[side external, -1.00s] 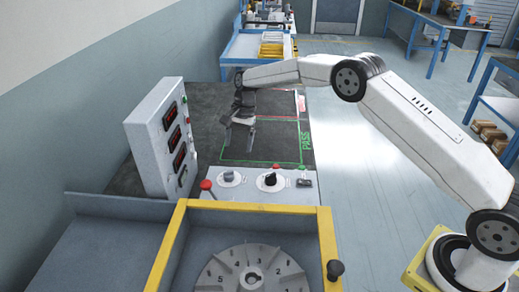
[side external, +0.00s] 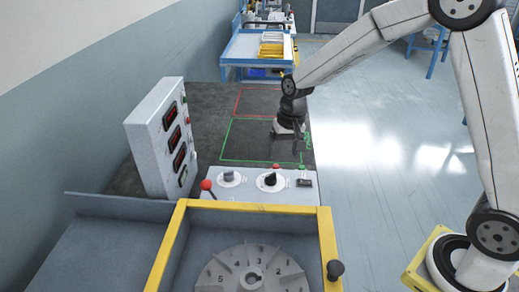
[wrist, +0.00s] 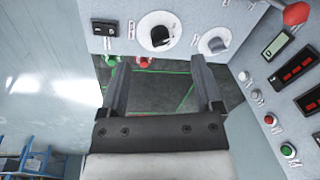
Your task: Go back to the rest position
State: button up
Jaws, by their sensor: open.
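My gripper (side external: 293,130) hangs over the right side of the dark work mat (side external: 205,110) in the side view, near the green-outlined area. In the wrist view my gripper (wrist: 158,72) shows its two fingers spread apart with nothing between them. The mat and green lines (wrist: 160,92) show beyond the fingers.
The control panel (side external: 240,190) with knobs and a red-tipped lever (side external: 206,185) stands in front of the mat. A display box (side external: 160,135) stands on the left. A yellow-framed bay (side external: 327,240) with a numbered dial (side external: 250,270) is nearest. Floor (side external: 390,160) to the right is clear.

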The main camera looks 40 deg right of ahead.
jog(key=s+d+f+n+t, duration=0.1)
jog(key=s+n, duration=0.4)
jog(key=s, duration=1.2)
jog(key=shift+t+h, duration=0.3)
jog(key=shift+h, duration=0.1)
